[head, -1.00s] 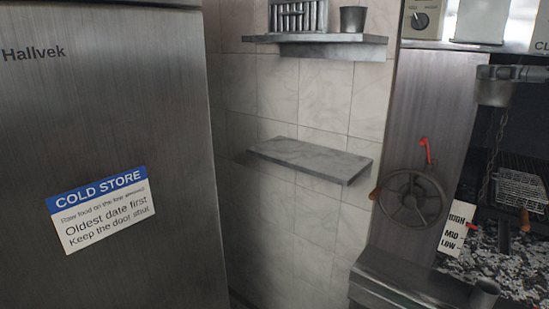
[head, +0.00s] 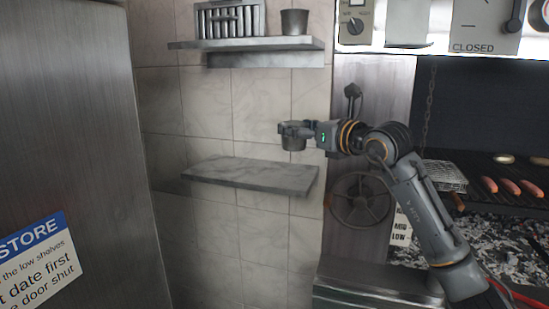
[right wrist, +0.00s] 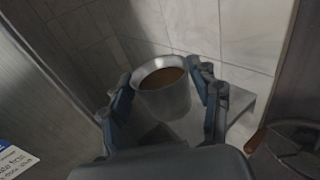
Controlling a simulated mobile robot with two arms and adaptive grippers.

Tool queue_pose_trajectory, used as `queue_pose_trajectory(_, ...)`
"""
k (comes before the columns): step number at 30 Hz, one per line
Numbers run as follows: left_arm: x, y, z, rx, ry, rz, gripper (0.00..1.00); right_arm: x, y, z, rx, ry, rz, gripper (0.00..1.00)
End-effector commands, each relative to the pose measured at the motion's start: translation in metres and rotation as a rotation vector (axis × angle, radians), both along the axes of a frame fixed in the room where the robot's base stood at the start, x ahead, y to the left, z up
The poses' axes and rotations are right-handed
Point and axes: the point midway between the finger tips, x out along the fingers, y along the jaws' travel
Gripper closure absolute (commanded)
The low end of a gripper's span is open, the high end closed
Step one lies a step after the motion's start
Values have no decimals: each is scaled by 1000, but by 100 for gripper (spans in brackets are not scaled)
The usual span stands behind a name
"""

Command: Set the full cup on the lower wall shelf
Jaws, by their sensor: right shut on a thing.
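My right gripper (head: 296,129) is shut on a small grey metal cup (head: 294,144). In the right wrist view the cup (right wrist: 165,101) is between the two fingers and holds brown contents close to its rim. The cup is roughly upright. The lower wall shelf (head: 250,176) is a bare grey stone slab on the tiled wall. In the head view the cup is above the right part of this shelf, with a gap below it. The shelf (right wrist: 243,103) also shows behind and below the cup in the right wrist view. My left gripper is not in view.
The upper shelf (head: 245,43) holds a slatted metal rack (head: 230,20) and another metal cup (head: 294,22). A steel cold store door (head: 70,130) stands at the left. A handwheel (head: 360,200) and a grill with sausages (head: 510,187) are at the right.

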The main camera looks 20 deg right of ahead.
Motion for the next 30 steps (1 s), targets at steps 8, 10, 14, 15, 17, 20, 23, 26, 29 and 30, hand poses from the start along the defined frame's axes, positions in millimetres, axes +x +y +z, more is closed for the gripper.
queue_pose_trajectory(8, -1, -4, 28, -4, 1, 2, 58, 58, 3, -40, 2, 3, 0, 76)
queue_pose_trajectory(10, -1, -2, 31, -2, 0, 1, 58, 66, 3, -50, 2, 1, 0, 76)
queue_pose_trajectory(14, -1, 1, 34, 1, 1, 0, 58, 75, 4, -61, 2, -1, 2, 76)
queue_pose_trajectory(15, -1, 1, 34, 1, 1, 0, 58, 76, 5, -63, 2, -2, 2, 76)
queue_pose_trajectory(17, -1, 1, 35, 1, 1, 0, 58, 80, 4, -67, 1, -2, 1, 76)
queue_pose_trajectory(20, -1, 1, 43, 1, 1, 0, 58, 86, 4, -78, 0, 2, -1, 76)
queue_pose_trajectory(23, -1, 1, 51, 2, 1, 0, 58, 85, 4, -93, 1, 3, 0, 76)
queue_pose_trajectory(26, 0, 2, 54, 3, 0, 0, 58, 85, 4, -102, -1, -1, 0, 76)
queue_pose_trajectory(29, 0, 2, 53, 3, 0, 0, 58, 85, 4, -104, 1, -4, 0, 76)
queue_pose_trajectory(30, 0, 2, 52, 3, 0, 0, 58, 85, 4, -104, 1, -4, 0, 76)
